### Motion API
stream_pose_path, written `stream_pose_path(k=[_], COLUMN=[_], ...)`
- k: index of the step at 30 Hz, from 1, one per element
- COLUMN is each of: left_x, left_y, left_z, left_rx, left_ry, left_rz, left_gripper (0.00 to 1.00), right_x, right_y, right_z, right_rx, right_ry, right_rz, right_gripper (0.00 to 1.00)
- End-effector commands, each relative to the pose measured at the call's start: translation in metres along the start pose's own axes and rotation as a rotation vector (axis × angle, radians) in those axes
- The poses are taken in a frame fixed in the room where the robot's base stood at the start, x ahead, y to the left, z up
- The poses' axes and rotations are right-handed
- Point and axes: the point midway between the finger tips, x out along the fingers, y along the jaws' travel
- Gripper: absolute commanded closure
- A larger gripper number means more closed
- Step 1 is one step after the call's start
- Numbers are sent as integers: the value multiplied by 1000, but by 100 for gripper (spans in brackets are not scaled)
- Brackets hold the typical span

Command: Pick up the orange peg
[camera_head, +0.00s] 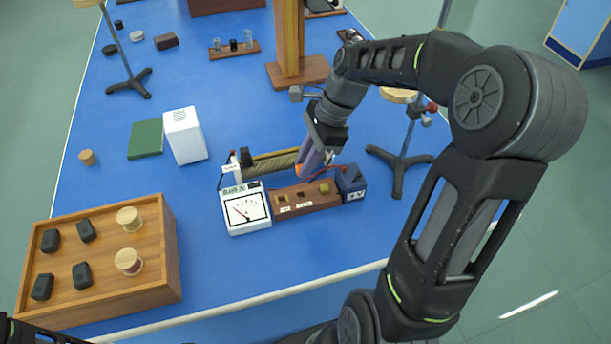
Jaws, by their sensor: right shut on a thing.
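My right gripper (312,165) reaches down over the middle of the bench, at the brown block and the coil. It is shut on the orange peg, of which only a small orange part (302,166) shows beside the fingers. The rest of the peg is hidden by the gripper. The brown block (292,207) lies just below, with square sockets and small white labels. A yellow-green piece (324,188) sits at its right end. I cannot tell whether the peg is clear of the block. My left gripper is not in view.
A white meter (245,212), a wound coil (272,165) and a dark blue box (350,182) crowd round the block. A stand (398,170) is to the right. A wooden tray (150,260) holds black pieces and spools. A white box (185,135) stands farther back.

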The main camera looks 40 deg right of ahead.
Motion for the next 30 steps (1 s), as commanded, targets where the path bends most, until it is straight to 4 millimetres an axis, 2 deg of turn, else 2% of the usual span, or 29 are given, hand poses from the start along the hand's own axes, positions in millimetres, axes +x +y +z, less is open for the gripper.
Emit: stream_pose_path(k=[3, 6, 24, 30], left_x=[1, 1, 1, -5], left_y=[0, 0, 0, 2], left_z=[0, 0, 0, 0], left_rx=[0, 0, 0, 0], left_ry=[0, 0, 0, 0], left_rz=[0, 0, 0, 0], left_gripper=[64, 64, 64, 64], right_x=[-14, -19, -19, -24], right_y=[0, 0, 0, 0], right_z=[6, 8, 8, 10], right_rx=[-2, -1, -1, -1], right_ry=[0, 0, 0, 0], right_rz=[-2, 0, 1, 1], right_gripper=[100, 100, 100, 100])
